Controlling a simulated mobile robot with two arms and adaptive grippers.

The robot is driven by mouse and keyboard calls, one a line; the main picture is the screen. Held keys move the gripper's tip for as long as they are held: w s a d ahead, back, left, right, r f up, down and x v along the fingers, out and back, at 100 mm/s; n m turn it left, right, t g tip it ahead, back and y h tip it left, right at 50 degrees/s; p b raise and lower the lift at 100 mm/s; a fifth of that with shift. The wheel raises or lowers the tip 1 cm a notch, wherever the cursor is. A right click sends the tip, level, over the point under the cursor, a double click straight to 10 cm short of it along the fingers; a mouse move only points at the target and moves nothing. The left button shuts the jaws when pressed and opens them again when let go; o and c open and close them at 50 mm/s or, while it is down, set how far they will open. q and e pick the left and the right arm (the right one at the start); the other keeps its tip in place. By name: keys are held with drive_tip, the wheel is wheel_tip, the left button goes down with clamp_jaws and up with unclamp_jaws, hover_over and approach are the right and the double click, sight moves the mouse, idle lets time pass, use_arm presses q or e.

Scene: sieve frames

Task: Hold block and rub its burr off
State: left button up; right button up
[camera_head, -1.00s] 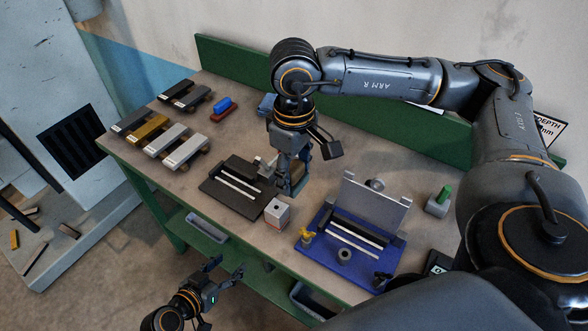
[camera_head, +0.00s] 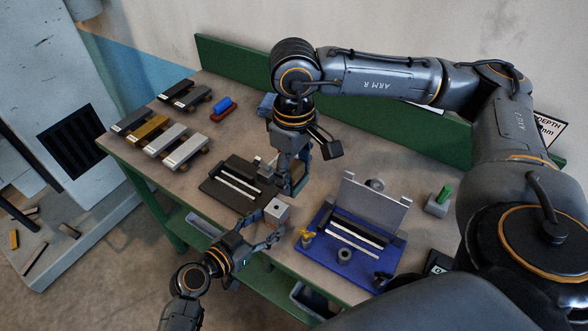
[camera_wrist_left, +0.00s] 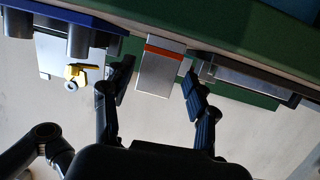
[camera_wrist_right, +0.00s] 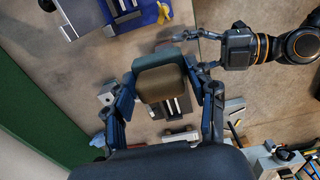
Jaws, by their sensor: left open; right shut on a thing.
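A pale grey block (camera_head: 276,212) stands upright near the front edge of the bench, beside the black plate. In the left wrist view the block (camera_wrist_left: 160,68) shows an orange stripe and stands between the two fingers. My left gripper (camera_head: 266,229) is open around it, with gaps at both sides in the wrist view. My right gripper (camera_head: 289,186) is above the bench behind the block. In the right wrist view it is shut on a brown and dark green pad (camera_wrist_right: 160,83). I cannot make out a burr on the block.
A black plate with light strips (camera_head: 222,197) lies left of the block. A blue fixture (camera_head: 318,245) with a raised grey plate and a brass knob (camera_head: 305,238) stands close on the right. Several bars (camera_head: 185,152) lie at the back left.

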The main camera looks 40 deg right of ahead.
sight(271, 221)
use_arm(q)
drive_tip(key=shift+x, duration=1.8)
drive_tip(key=c, duration=1)
drive_tip(key=shift+f, duration=0.1)
clamp_jaws()
